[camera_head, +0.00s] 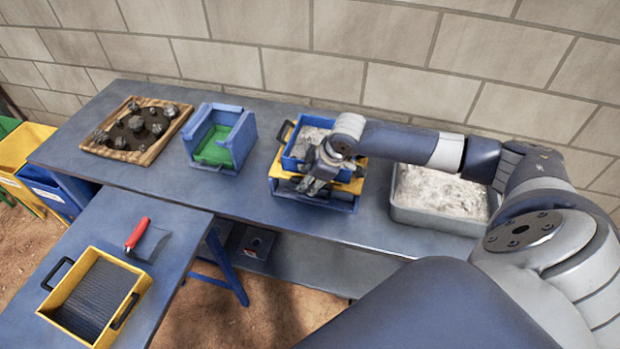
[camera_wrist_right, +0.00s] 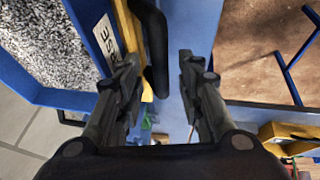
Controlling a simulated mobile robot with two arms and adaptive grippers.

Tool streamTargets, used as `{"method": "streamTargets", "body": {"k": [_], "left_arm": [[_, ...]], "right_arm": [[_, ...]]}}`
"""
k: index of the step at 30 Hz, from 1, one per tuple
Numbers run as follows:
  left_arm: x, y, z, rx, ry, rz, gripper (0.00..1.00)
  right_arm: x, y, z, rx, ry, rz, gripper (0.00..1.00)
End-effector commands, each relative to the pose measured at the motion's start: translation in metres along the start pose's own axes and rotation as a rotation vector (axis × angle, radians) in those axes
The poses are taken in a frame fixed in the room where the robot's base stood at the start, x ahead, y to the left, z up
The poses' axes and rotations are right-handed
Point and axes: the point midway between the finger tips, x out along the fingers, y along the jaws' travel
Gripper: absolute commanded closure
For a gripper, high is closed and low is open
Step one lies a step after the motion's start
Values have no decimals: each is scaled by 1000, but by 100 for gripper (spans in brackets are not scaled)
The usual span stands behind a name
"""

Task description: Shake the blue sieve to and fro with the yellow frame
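The blue sieve (camera_head: 298,166), holding grey grit, sits with the yellow frame (camera_head: 349,186) on a blue bin (camera_head: 342,203) on the back table. A black handle (camera_head: 283,132) shows at its left side. My right gripper (camera_head: 318,178) is at the front of the sieve and hides part of it. In the right wrist view, the gripper (camera_wrist_right: 158,68) is open, and a black handle (camera_wrist_right: 155,45) beside the yellow frame (camera_wrist_right: 126,28) lies between its fingers, nearer the left one. The blue sieve wall (camera_wrist_right: 85,30) is left of it. My left gripper is not in view.
A grey tray of pale grit (camera_head: 420,215) stands right of the sieve. A blue box with a green inside (camera_head: 233,148) and a wooden tray of dark rocks (camera_head: 150,158) stand left. A yellow sieve (camera_head: 62,300) and a red-handled tool (camera_head: 137,233) lie on the front table.

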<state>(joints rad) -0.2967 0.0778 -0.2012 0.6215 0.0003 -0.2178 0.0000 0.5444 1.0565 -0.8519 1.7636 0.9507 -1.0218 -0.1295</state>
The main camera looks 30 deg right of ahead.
Motion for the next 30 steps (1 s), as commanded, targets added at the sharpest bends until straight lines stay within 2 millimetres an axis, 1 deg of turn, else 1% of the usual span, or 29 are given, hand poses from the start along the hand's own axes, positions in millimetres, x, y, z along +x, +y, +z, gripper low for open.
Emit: {"method": "streamTargets", "body": {"k": [1, 5, 12, 15, 18, 21, 24, 30], "left_arm": [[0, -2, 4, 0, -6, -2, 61], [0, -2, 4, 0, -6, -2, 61], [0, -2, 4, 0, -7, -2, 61], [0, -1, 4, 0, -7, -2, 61], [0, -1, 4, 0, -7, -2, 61], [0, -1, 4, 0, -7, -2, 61], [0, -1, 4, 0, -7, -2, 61], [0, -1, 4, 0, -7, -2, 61]], "right_arm": [[-3, 1, 0, 0, 1, 1, 65], [-18, 1, 0, -1, 0, 2, 65], [-69, 1, 0, -3, 0, 4, 65], [-88, 1, 0, -3, 0, 3, 65], [-103, 1, -1, -1, 0, 2, 65], [-113, 0, 0, 0, -1, 0, 65], [-118, 0, -1, -1, 0, -1, 65], [-119, -1, -1, 0, 0, -1, 65]]}}
